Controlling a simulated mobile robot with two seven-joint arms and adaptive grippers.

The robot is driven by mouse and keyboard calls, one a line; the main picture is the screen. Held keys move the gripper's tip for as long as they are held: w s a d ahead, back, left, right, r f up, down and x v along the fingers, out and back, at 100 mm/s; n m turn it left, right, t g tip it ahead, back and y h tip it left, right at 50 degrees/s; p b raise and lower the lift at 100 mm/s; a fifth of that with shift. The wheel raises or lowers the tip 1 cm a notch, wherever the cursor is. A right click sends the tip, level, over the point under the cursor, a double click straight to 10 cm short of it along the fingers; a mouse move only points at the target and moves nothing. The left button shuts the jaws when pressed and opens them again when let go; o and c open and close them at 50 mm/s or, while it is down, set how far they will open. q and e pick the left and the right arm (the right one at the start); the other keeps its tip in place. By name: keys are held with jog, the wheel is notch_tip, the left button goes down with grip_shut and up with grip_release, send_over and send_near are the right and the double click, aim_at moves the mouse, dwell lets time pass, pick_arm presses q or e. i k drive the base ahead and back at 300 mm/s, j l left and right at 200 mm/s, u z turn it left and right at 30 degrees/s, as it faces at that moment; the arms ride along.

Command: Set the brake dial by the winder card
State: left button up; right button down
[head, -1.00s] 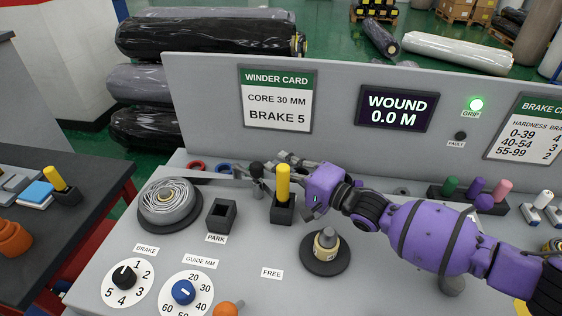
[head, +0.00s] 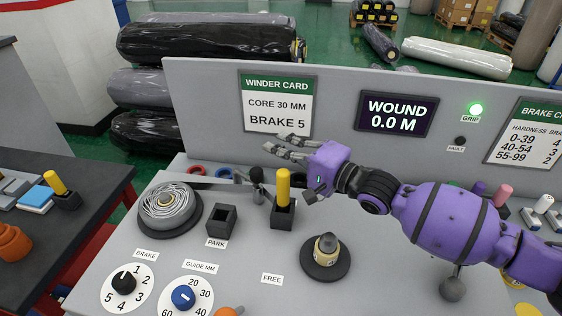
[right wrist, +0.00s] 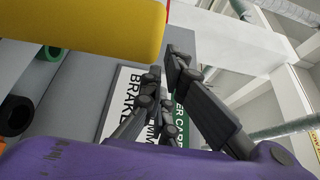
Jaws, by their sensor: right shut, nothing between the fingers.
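The brake dial (head: 124,283) is a black knob on a white disc numbered 1 to 5, at the lower left in the head view. Its small pointer appears to face upward, near the 1; I cannot read it exactly. The winder card (head: 276,103) on the grey panel reads "CORE 30 MM, BRAKE 5"; part of it also shows in the right wrist view (right wrist: 125,105). My right gripper (head: 287,148) is shut and empty, raised in front of the panel just below the card, well away from the dial. My left gripper is not in view.
A yellow handle (head: 283,186) stands in a dark block below my right gripper. A blue guide dial (head: 183,297) is beside the brake dial. A grey coil (head: 168,205), an empty square socket (head: 221,221) and a round spindle (head: 326,252) stand on the bench. The display reads 0.0 M.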

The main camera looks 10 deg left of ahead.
aim_at(124, 283)
jog(key=k, duration=1.5)
